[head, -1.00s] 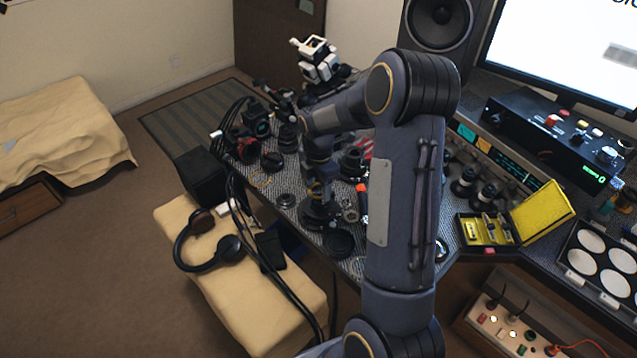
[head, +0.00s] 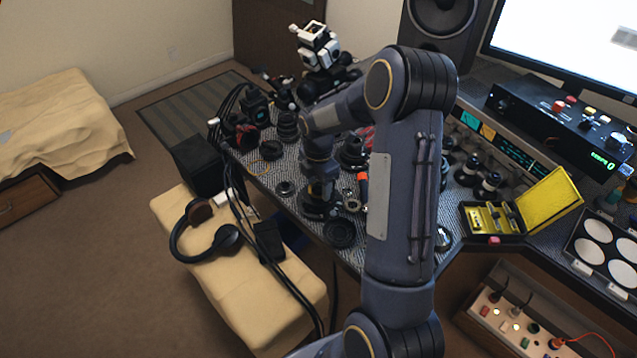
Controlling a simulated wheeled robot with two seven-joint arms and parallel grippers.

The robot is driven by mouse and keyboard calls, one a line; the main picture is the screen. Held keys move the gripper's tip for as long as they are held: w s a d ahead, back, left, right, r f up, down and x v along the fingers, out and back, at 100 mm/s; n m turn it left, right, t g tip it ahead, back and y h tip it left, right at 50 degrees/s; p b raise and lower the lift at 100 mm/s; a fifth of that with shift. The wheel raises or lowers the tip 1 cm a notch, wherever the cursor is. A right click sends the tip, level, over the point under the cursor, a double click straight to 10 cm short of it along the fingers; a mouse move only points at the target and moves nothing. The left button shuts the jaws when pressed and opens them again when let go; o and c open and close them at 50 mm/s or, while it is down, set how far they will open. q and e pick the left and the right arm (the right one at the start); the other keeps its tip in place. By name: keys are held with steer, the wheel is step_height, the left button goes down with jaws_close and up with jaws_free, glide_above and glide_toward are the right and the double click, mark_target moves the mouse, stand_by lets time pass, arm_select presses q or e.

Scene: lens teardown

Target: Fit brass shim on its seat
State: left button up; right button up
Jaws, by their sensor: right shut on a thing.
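My right gripper (head: 320,192) points down over the cluttered worktop, low above a dark round lens part (head: 317,210). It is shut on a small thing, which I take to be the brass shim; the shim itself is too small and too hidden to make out. I cannot tell whether it touches the dark part, and its seat cannot be made out. A thin brass-coloured ring (head: 258,168) lies on the worktop to the left. My left gripper is not in view.
A black ring part (head: 340,233), a small round metal part (head: 285,188) and dark lens barrels crowd the worktop (head: 268,185). A white-and-black device (head: 317,48) stands behind. An open yellow case (head: 545,205) lies right. Headphones (head: 226,240) rest on a cushioned bench at left.

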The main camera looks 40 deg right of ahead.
steer(key=shift+r, duration=0.25)
stand_by(0.5)
steer(key=shift+f, duration=0.2)
stand_by(0.7)
stand_by(0.6)
steer(key=o, duration=1.3)
steer(key=shift+o, duration=0.2)
steer(key=shift+r, duration=0.15)
steer(key=shift+r+p, duration=2.75)
steer(key=shift+r, duration=0.65)
